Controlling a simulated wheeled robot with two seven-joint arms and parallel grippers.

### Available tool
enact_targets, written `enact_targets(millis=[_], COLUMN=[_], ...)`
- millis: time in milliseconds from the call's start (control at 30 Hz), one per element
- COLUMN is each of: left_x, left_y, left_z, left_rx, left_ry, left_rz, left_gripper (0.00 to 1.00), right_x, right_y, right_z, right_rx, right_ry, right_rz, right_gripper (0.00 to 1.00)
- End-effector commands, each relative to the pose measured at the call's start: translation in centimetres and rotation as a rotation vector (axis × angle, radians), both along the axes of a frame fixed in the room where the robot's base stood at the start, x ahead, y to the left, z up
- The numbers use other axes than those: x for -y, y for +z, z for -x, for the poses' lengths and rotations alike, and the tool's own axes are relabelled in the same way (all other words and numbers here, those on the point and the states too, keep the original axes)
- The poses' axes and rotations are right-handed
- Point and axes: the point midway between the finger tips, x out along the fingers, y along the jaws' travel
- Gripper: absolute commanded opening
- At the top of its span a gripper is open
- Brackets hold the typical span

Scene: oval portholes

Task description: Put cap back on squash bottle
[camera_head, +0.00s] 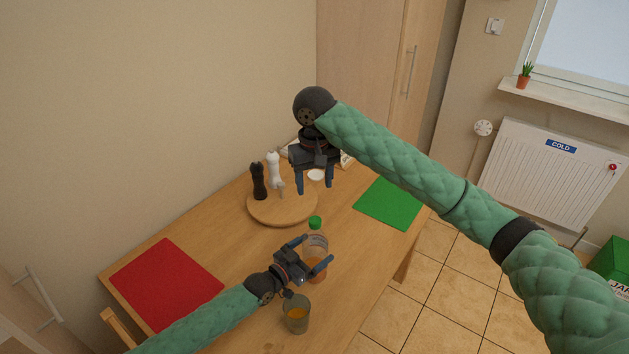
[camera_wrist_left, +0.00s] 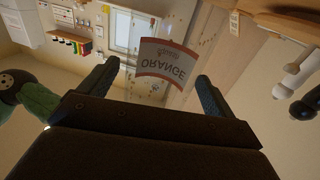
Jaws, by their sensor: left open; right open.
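The squash bottle (camera_head: 316,243) stands on the wooden table, see-through with orange liquid low inside. A green cap (camera_head: 315,221) shows at its top; I cannot tell how it is seated. My left gripper (camera_head: 314,253) is open, with its fingers on either side of the bottle. My right gripper (camera_head: 314,189) is open and empty, pointing down above the far part of the table, beyond the bottle.
A glass (camera_head: 296,314) with orange drink stands near the left gripper. A round board (camera_head: 290,212) holds a dark mill (camera_head: 259,181) and a white mill (camera_head: 273,168). A red mat (camera_head: 166,283) and a green mat (camera_head: 390,203) lie at the sides. A white round item (camera_head: 316,175) is behind the right gripper.

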Motion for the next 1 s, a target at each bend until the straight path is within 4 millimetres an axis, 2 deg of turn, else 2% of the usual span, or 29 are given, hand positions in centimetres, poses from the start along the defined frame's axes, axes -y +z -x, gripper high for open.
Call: enact_targets(millis=[67,433,600,1000], left_x=[-0.8,-4.6,-5.3,-5.3], left_y=[-0.6,-0.6,-0.4,-0.2], left_z=[0.8,4.3,4.9,4.9], left_rx=[-0.002,-0.003,-0.003,-0.002], left_ry=[0.0,0.0,0.0,0.0], left_rz=[-0.002,-0.004,-0.003,-0.001], left_gripper=[0.9,0.9,0.9,0.9], right_x=[0.0,0.0,0.0,0.0], right_y=[-0.8,-2.8,-3.0,-2.9], right_z=[0.0,0.0,0.0,0.0], right_rx=[0.0,0.0,0.0,0.0], right_ry=[0.0,0.0,0.0,0.0], right_rz=[0.0,0.0,0.0,0.0], right_gripper=[0.56,0.56,0.56,0.56])
